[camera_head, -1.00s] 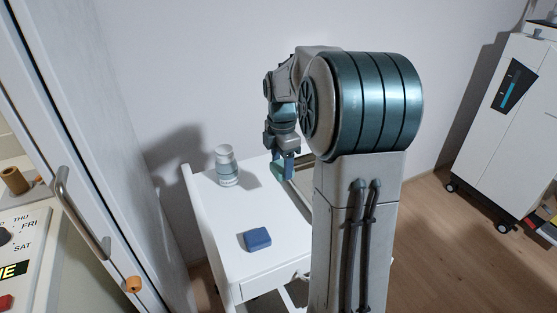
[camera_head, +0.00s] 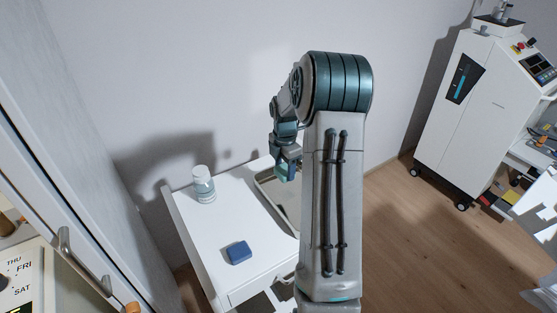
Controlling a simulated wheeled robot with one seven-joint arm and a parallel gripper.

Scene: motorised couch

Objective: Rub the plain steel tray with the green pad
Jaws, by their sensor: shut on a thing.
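The plain steel tray (camera_head: 278,205) lies on the right part of the white table, and my arm hides its right side. My gripper (camera_head: 286,174) points down over the far part of the tray. It is shut on the green pad, which is small and mostly hidden by the fingers. I cannot tell whether the pad touches the tray.
A blue block (camera_head: 239,252) lies on the near part of the white table (camera_head: 200,225). A white lidded bottle (camera_head: 203,185) stands at its far left. A wheeled white cabinet (camera_head: 465,115) is at right. A handled door (camera_head: 75,245) is at left.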

